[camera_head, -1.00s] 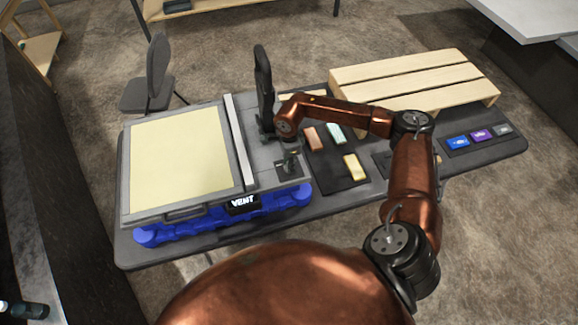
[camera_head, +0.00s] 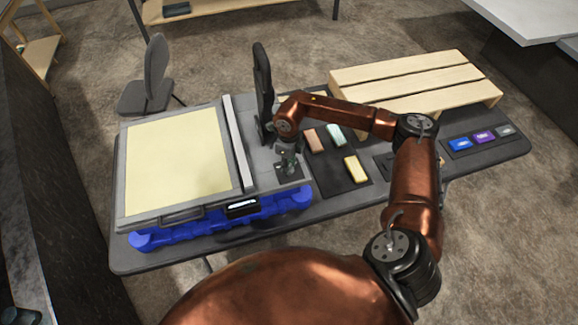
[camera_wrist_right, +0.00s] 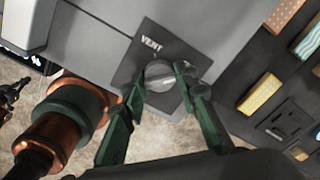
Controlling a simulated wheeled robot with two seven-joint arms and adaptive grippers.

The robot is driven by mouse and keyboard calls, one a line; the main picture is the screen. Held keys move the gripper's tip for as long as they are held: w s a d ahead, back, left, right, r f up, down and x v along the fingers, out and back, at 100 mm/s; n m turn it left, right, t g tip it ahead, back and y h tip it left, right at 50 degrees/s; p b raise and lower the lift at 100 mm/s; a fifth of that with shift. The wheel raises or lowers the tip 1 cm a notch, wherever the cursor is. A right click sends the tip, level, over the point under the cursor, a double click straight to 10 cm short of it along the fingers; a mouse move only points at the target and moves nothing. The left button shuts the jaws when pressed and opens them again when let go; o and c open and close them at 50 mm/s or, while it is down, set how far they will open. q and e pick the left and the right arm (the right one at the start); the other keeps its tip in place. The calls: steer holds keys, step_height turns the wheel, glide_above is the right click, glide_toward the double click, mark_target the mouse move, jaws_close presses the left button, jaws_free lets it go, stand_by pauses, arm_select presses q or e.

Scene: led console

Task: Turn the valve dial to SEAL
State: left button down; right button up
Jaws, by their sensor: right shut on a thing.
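The valve dial (camera_wrist_right: 159,76) is a round grey knob on a dark square plate (camera_head: 294,169) at the console's right front corner. The word VENT is legible beside it in the right wrist view; other lettering is hidden or too small. My right gripper (camera_wrist_right: 162,84) has its two green fingers on either side of the knob, shut on it. In the head view this gripper (camera_head: 287,160) points down over the plate. A small lit display (camera_head: 242,208) on the console's front edge has unreadable text. My left gripper is not identifiable.
The grey console (camera_head: 208,202) has a pale yellow panel (camera_head: 175,160) and a blue base (camera_head: 215,222). An upright black piece (camera_head: 263,90) stands behind the dial. Coloured blocks lie on a dark mat (camera_head: 330,178) to the right. A wooden slatted platform (camera_head: 415,80) stands behind them.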

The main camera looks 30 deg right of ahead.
stand_by(0.4)
steer(key=shift+m, duration=0.3)
steer(key=o, duration=1.1)
steer(key=shift+o, duration=0.2)
step_height(320, 180, up, 12)
